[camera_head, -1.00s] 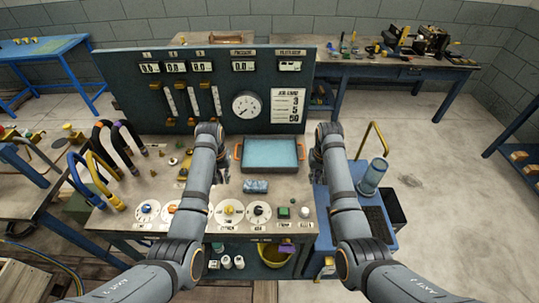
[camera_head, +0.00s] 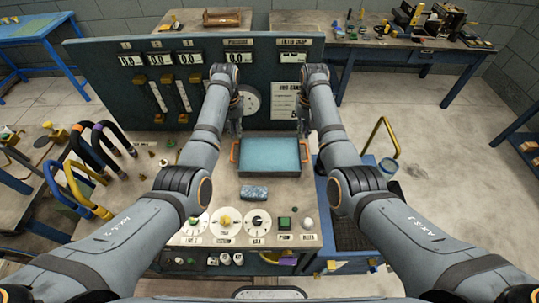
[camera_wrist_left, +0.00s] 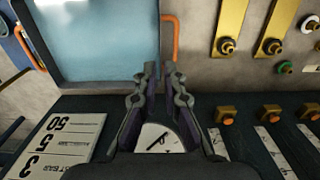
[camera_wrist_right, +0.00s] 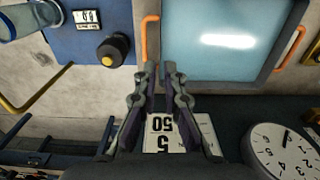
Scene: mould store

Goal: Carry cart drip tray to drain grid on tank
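The shallow tray (camera_head: 269,171), filled light blue with orange side handles, lies flat on the console bench top. It also shows in the left wrist view (camera_wrist_left: 100,45) and the right wrist view (camera_wrist_right: 215,50). My left gripper (camera_head: 235,128) is open and empty above the tray's back left, near its orange handle (camera_wrist_left: 170,40). My right gripper (camera_head: 304,128) is open and empty above the back right, near the other handle (camera_wrist_right: 150,38). Neither touches the tray. A dark ribbed grid (camera_head: 350,232) tops the blue unit to the right, partly hidden by my right arm.
The upright gauge panel (camera_head: 110,75) stands close behind the tray and grippers. A yellow bar (camera_head: 387,130) and clear cylinder (camera_head: 390,167) stand at right. Curved hoses (camera_head: 85,160) stand at left.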

